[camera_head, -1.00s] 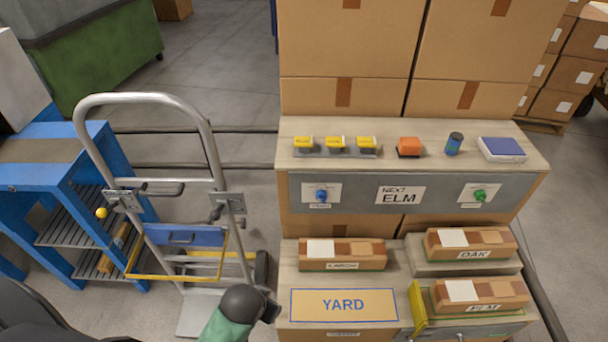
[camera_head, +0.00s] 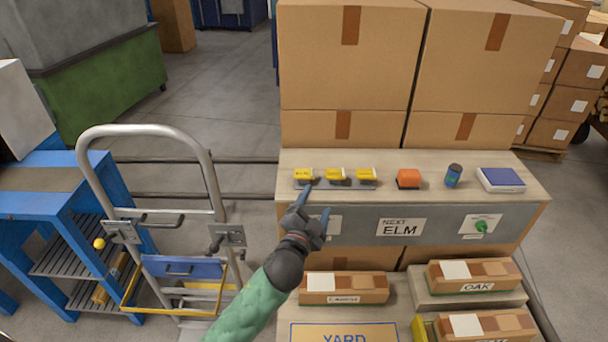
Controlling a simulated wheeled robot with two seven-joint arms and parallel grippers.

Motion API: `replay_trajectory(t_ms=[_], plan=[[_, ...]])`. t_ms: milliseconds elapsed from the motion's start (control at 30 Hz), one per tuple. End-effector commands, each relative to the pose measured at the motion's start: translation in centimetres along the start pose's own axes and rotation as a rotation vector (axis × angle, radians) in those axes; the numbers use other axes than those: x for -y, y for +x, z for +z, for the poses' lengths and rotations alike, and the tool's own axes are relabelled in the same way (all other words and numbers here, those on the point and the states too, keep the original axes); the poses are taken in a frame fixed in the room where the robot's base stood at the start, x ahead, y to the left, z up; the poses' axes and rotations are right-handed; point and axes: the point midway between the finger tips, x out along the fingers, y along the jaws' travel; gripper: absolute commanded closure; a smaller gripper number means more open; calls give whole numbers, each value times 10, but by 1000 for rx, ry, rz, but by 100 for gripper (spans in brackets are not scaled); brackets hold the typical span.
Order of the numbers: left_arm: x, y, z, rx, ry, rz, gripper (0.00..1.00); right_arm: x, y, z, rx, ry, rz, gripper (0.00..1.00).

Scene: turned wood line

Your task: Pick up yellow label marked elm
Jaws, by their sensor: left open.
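Three yellow labels stand in a row on small grey holders on the upper shelf: a left one (camera_head: 304,174), a middle one (camera_head: 335,174) and a right one (camera_head: 365,174). Their markings are too small to read, so I cannot tell which is marked elm. A sign reading NEXT ELM (camera_head: 402,228) is on the grey panel below. My left gripper (camera_head: 316,200) is open and empty in front of the shelf edge, just below the left and middle labels in the picture. It hides part of the panel's left plate. My right gripper is not in view.
An orange block (camera_head: 408,178), a dark blue and green can (camera_head: 453,175) and a blue-topped device (camera_head: 501,179) stand right of the labels. Large cartons (camera_head: 350,60) rise behind the shelf. A hand truck (camera_head: 205,160) stands at the left. Labelled wood boxes lie below.

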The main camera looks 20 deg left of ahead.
Motion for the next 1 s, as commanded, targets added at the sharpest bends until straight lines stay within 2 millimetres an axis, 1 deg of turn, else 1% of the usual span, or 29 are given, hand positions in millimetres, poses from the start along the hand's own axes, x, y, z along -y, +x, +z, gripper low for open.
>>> replay_trajectory(t_ms=[33,100,233,300,400,533,633,700,767,867,967,1000], plan=[[8,14,-20,-89,65,-34,34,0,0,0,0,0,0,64],[14,28,-47,-213,158,-75,34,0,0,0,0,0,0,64],[20,45,-98,-444,338,-141,34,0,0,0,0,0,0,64],[19,51,-122,-567,439,-169,34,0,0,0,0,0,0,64],[13,56,-153,-741,589,-200,34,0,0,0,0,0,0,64],[-2,58,-182,-963,792,-221,34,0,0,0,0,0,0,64],[-16,59,-194,-1128,952,-219,34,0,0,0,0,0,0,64],[-28,60,-198,-1242,1065,-207,34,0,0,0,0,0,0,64],[-37,62,-196,-1337,1165,-188,34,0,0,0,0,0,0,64],[-51,66,-187,-1488,1330,-141,34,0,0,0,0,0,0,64],[-60,74,-169,-1632,1493,-69,34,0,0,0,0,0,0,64],[-62,78,-160,-1687,1558,-32,34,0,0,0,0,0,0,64]])
